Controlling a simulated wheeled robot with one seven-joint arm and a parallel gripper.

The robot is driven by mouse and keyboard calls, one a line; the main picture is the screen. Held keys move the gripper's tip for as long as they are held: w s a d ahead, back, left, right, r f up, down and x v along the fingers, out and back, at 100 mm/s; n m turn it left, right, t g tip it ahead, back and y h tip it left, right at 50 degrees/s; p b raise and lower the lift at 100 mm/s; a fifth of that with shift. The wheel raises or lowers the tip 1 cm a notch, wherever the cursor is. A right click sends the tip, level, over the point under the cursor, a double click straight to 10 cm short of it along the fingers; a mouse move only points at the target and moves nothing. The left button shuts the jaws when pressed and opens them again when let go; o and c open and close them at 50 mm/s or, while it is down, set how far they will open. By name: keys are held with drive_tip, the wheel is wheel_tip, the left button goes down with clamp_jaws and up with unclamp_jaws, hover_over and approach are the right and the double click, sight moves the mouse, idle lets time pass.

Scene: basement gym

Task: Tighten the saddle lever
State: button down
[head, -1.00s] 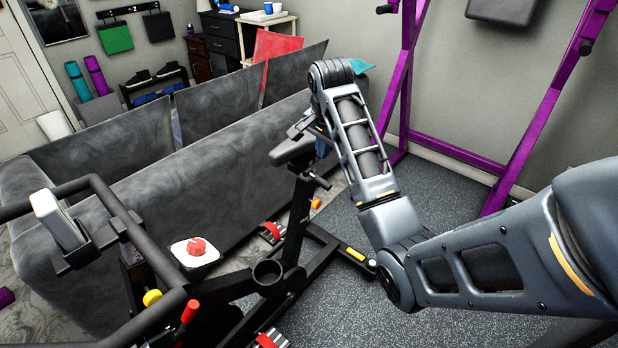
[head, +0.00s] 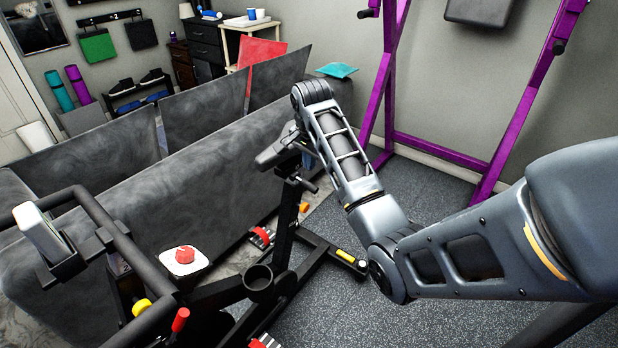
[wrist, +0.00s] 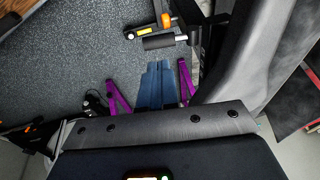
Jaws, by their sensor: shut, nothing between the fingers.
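The black exercise bike's saddle (head: 277,154) is in the middle of the head view, on top of the seat post. A short dark lever (head: 306,184) sticks out of the post just below it. In the wrist view I see what looks like this lever as a black bar (wrist: 158,42) with a silver tip, beside an orange knob (wrist: 167,20). My gripper (wrist: 158,64) has blue fingers, shut together and empty, pointing at the bar with a small visible gap. In the head view my gripper (head: 308,160) is mostly hidden behind my forearm, close beside the saddle.
A grey sofa (head: 200,195) stands right behind the bike. A purple rack (head: 440,150) stands at the back right. Speckled floor (head: 440,220) is open right of the bike.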

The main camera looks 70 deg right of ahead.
sight(312, 191)
drive_tip(key=x, duration=0.7)
drive_tip(key=shift+f, duration=0.4)
drive_tip(key=shift+f, duration=0.1)
drive_tip(key=shift+s+a+f+t+h+b, duration=0.1)
drive_tip(key=shift+s+f+t+h+b, duration=0.1)
drive_tip(key=shift+f+t, duration=0.4)
drive_tip(key=shift+s+f+t+h+b, duration=0.1)
drive_tip(key=shift+f+t+h+b, duration=0.2)
drive_tip(key=shift+t, duration=0.5)
wheel_tip(312, 191, down, 3)
drive_tip(key=t+b, duration=0.3)
drive_tip(key=shift+r+m+h, duration=0.15)
drive_tip(key=shift+m+h, duration=0.25)
drive_tip(key=f+t+b, duration=0.1)
drive_tip(key=t+b, duration=0.1)
drive_tip(key=b, duration=0.1)
drive_tip(key=w+f+t+h+b, duration=0.1)
drive_tip(key=t+b, duration=0.1)
drive_tip(key=b, duration=0.2)
drive_tip(key=f+t+b, duration=0.1)
drive_tip(key=t+b, duration=0.1)
drive_tip(key=b, duration=0.2)
drive_tip(key=shift+w+d+f+m+h, duration=0.15)
drive_tip(key=shift+w+d+m+h, duration=0.15)
drive_tip(key=shift+m+h, duration=0.1)
drive_tip(key=shift+w, duration=0.15)
drive_tip(key=shift+a, duration=0.1)
